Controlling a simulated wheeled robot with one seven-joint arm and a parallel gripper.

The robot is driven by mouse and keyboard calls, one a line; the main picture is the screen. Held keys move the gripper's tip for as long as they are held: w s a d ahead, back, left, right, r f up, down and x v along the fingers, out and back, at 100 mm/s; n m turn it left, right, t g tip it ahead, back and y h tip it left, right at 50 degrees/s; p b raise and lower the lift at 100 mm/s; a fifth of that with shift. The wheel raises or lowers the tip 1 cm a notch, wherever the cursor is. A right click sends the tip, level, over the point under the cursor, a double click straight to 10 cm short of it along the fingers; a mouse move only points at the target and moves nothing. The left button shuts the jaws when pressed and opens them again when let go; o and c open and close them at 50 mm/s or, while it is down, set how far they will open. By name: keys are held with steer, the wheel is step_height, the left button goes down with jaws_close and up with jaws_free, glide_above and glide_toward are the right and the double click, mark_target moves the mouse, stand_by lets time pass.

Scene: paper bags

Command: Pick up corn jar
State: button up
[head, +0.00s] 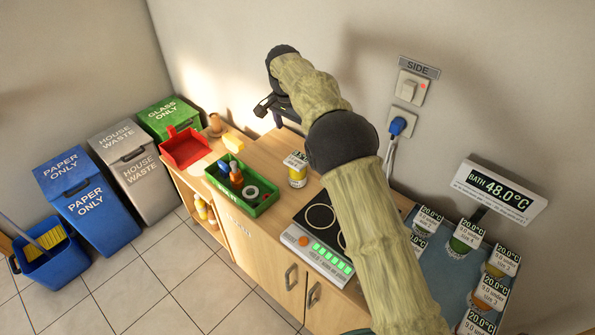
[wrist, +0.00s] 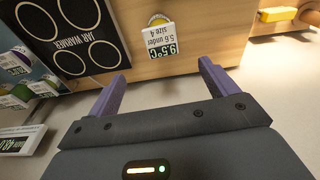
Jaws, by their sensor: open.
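A jar with yellow contents (head: 298,177) stands upright on the wooden counter, beside the hot plate. I take it for the corn jar, but no name is legible. My gripper (head: 264,106) is raised above the back of the counter, apart from the jar. In the wrist view its two purple fingers (wrist: 164,73) are spread and empty, with the jar's tag beyond the gap between them.
The hot plate (head: 317,232) lies in front of the jar. A green tray (head: 262,205) with bottles and a tape roll is to its left, with a red bin (head: 186,149) beyond. Several tagged jars stand in the bath (head: 425,270) at right, below its 48.0°C display (head: 498,190).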

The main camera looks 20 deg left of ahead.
mark_target(297, 159)
steer(key=f, duration=0.4)
steer(key=w+f+p, duration=0.1)
steer(key=f, duration=0.7)
steer(key=shift+w+d, duration=0.35)
steer(key=shift+p, duration=0.3)
steer(key=f, duration=0.1)
steer(key=f+p, duration=0.1)
steer(key=f, duration=0.3)
steer(key=shift+w+p, duration=0.35)
steer(key=shift+w, duration=0.05)
steer(key=shift+c, duration=0.4)
steer(key=c, duration=1.4)
steer(key=shift+o, duration=0.2)
steer(key=shift+r, duration=0.1)
step_height(297, 159, up, 10)
steer(key=shift+f+b, duration=0.1)
steer(key=shift+b, duration=0.9)
